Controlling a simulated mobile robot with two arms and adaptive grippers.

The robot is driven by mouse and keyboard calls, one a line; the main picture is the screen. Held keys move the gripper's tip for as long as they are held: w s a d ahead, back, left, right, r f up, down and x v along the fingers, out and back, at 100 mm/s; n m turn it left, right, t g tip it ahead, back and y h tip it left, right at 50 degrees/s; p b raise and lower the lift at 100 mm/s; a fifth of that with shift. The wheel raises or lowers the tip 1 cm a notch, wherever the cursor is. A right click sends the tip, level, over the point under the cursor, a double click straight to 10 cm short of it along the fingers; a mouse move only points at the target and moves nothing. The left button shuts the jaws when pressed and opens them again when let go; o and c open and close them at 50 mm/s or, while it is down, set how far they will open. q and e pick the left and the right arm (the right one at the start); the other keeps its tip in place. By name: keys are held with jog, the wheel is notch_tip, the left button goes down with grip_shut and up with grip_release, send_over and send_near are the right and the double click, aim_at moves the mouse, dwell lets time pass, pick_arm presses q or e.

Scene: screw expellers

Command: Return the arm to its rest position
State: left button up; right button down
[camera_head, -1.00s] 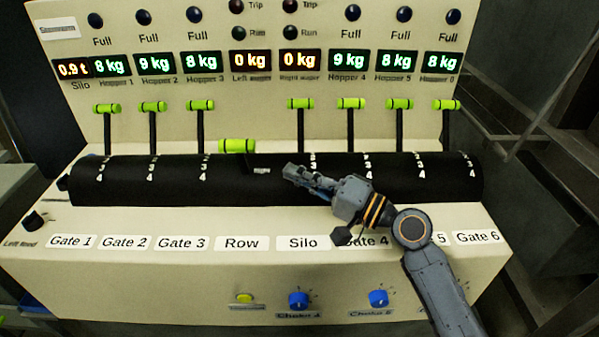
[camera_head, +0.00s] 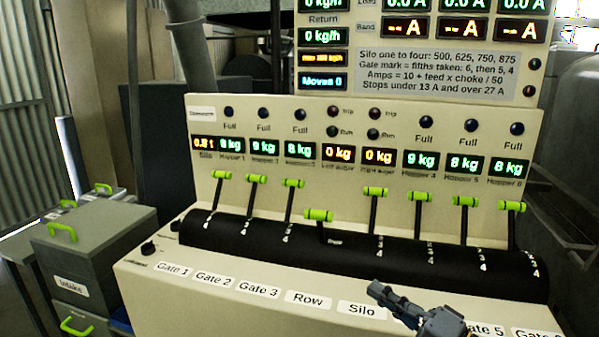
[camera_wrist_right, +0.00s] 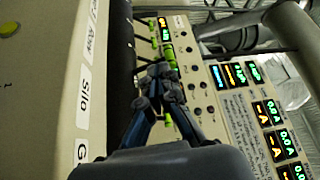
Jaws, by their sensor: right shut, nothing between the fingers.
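My right gripper (camera_head: 376,290) is shut and empty at the lower right of the head view. It appears in front of the lower label strip, just right of the Silo label (camera_head: 361,309), and covers the label beside it. My left gripper is not in view.
The cream control console (camera_head: 215,295) has a black curved lever housing (camera_head: 262,238). Several green-handled levers stand up from it; the Row lever (camera_head: 318,214) sits lower than the others. Grey boxes with green handles, one marked Intake (camera_head: 90,250), stand at the left.

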jog(key=s+a+f+n+g+h, duration=0.1)
jog(key=s+f+n+g+h, duration=0.2)
jog(key=s+f, duration=0.5)
jog(key=s+a+f+n+g+h, duration=0.2)
jog(key=s+f+n+g+h, duration=0.15)
jog(key=f, duration=0.75)
jog(key=s+d+f+n+g+h, duration=0.1)
jog(key=s+d+f+g+h, duration=0.15)
jog(key=s+d+f, duration=0.4)
jog(key=s+d+f+n+g+h, duration=0.1)
jog(key=s+d+f+g+h, duration=0.2)
jog(key=s, duration=0.7)
notch_tip(320, 180, down, 26)
jog(key=s+h+p, duration=0.1)
jog(key=s+p, duration=0.1)
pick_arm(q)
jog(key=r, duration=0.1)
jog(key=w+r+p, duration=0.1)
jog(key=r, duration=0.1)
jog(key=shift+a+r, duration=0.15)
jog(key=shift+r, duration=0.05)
pick_arm(e)
jog(key=s+d+f+g, duration=0.1)
jog(key=s+d+f, duration=0.1)
jog(key=s+f, duration=1.1)
jog(key=s, duration=0.3)
jog(key=shift+d+h, duration=0.15)
jog(key=shift+h, duration=0.15)
